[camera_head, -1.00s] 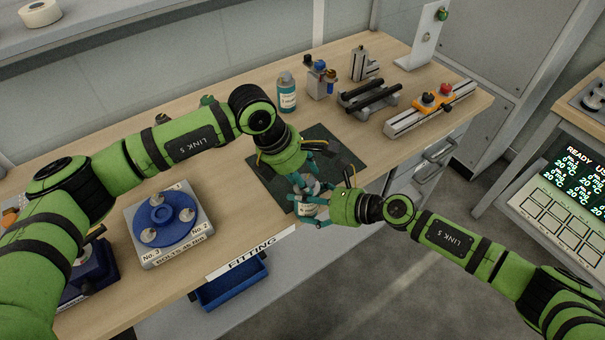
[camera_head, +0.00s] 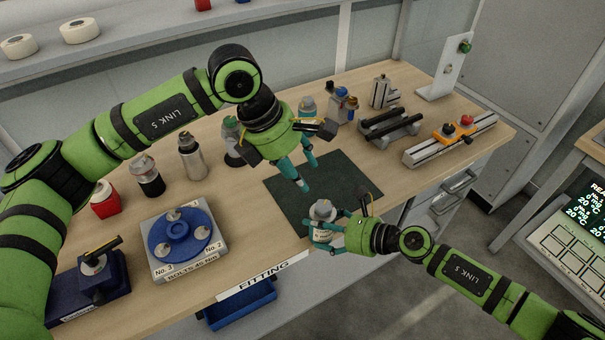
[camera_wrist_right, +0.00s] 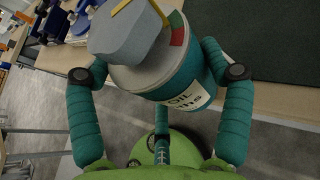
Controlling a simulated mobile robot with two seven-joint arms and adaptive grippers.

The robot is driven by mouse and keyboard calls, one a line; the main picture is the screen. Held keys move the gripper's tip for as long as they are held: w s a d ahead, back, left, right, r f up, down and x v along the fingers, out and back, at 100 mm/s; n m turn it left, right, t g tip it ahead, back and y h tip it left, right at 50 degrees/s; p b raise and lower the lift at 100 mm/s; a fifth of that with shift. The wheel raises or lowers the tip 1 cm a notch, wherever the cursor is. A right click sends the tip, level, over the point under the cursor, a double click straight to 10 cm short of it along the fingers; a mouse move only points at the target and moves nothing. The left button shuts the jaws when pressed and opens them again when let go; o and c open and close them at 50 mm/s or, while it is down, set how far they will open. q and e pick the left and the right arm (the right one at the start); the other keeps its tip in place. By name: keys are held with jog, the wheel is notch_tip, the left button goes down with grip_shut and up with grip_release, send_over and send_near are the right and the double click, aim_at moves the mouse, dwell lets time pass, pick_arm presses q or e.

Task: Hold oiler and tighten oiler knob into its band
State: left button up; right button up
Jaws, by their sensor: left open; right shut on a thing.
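The oiler is a teal bottle with a white label (camera_head: 321,234) and a grey knob (camera_head: 322,210) on top. My right gripper (camera_head: 318,240) is shut around its body near the mat's front edge. The right wrist view shows the oiler (camera_wrist_right: 180,85) upright between the teal fingers, with the grey six-sided knob (camera_wrist_right: 125,35) on it. A coloured band (camera_wrist_right: 177,30) with green and red parts lies beside the knob, and thin yellow marks show there. Which part the knob's mark meets is unclear. My left gripper (camera_head: 309,176) is open and empty, above the mat behind the oiler, clear of the knob.
The dark mat (camera_head: 295,207) is otherwise bare. Several bottles stand behind and left of it, among them a steel one (camera_head: 191,157). A blue bolt plate (camera_head: 180,237) sits at left front. A black-barred stand (camera_head: 393,125) and a rail fixture (camera_head: 450,142) stand at right.

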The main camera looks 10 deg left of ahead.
jog(key=shift+s+f, duration=0.25)
jog(key=shift+f, duration=0.05)
jog(key=o, duration=1.6)
jog(key=shift+w+r, duration=0.15)
jog(key=shift+d+r, duration=0.1)
